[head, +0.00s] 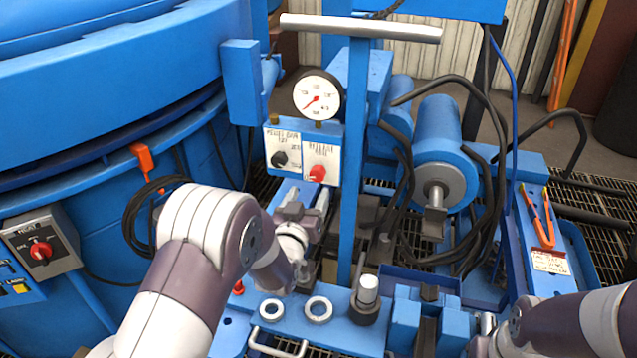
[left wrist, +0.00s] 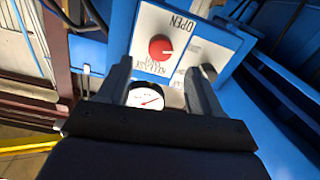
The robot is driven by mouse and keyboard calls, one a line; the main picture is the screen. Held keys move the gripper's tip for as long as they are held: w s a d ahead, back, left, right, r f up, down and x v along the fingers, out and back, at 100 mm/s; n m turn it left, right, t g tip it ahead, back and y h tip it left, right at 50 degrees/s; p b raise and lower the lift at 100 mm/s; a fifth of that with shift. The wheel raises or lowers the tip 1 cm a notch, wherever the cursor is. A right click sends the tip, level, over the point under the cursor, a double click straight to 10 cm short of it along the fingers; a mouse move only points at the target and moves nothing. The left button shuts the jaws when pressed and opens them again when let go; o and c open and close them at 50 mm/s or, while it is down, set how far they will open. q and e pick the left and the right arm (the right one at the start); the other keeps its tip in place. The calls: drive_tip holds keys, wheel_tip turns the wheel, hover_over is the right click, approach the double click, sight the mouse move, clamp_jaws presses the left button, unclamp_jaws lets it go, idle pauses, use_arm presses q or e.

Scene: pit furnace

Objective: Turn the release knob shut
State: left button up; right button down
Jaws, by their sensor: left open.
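The red release knob (head: 317,173) sits on a white label plate on the blue panel, below a round gauge (head: 318,95). In the left wrist view the red knob (left wrist: 162,48) shows beside upside-down lettering that reads OPEN. A light mark on the knob points toward the right of that view. My left gripper (head: 308,200) is open and empty, just below and in front of the panel, apart from the knob. In the left wrist view the knob lies beyond the fingertips (left wrist: 168,72). My right arm enters at the lower right; its gripper is not clearly visible.
A black knob (head: 280,158) sits left of the red one. A blue post (head: 354,170) stands close to the right of the panel. Black hoses hang around a blue cylinder (head: 437,130). Two metal rings (head: 319,309) lie on the blue bench below.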

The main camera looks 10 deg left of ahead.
sight(316, 177)
use_arm(q)
drive_tip(key=w, duration=0.6)
drive_tip(key=shift+w+b, duration=0.35)
drive_tip(key=shift+b, duration=0.05)
drive_tip(key=c, duration=1.1)
drive_tip(key=shift+o, duration=0.2)
